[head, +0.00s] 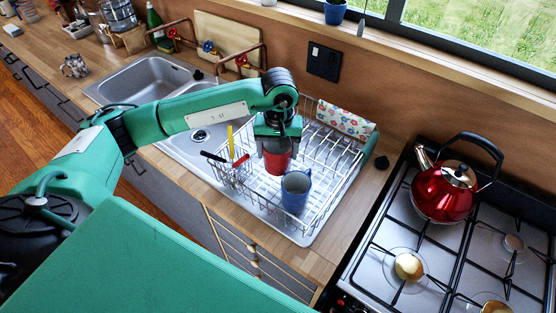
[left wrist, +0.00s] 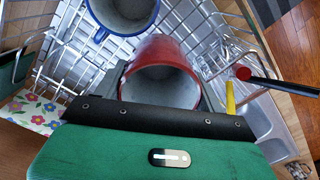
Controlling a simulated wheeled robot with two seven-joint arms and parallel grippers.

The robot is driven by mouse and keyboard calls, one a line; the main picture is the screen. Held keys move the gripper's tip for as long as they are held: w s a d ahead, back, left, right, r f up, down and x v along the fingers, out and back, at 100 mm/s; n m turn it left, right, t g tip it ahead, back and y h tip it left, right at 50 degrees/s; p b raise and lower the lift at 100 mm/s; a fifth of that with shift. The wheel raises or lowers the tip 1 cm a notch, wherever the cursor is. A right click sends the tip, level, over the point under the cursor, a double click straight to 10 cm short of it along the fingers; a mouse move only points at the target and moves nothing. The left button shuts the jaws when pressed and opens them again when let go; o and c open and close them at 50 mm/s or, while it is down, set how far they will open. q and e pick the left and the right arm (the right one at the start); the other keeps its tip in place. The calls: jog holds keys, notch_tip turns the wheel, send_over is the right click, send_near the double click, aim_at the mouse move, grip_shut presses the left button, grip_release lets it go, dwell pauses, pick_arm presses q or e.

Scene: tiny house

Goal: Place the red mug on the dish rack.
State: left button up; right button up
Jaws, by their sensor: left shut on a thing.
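The red mug (head: 276,158) is at the dish rack (head: 318,203), in or just above it. My left gripper (head: 278,142) comes down from above and is shut on the mug. In the left wrist view the red mug (left wrist: 160,78) shows its open mouth, with my gripper (left wrist: 160,98) across its near side. The wire rack (left wrist: 58,68) lies behind it. I cannot tell whether the mug's base touches the wires. My right gripper is not in view.
A blue mug (head: 296,190) stands in the rack just in front of the red mug. A cutlery basket (head: 233,174) with utensils is left of it. A flowered cloth (head: 344,118) hangs at the back. A red kettle (head: 446,191) sits on the stove at right.

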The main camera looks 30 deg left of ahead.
pick_arm(q)
notch_tip(320, 180, down, 2)
jog(key=shift+f+p, duration=0.4)
jog(key=shift+f, duration=0.2)
notch_tip(320, 180, down, 2)
jog(key=shift+f+p, duration=0.25)
jog(key=shift+p, duration=0.3)
jog(key=shift+f, duration=0.45)
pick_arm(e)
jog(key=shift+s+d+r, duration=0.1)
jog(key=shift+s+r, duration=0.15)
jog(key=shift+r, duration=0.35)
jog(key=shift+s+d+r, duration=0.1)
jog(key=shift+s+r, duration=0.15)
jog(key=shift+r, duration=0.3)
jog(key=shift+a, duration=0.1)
pick_arm(q)
jog(key=shift+f+b, duration=0.15)
jog(key=shift+b, duration=0.15)
jog(key=o, duration=1.2)
jog(key=shift+c, duration=0.2)
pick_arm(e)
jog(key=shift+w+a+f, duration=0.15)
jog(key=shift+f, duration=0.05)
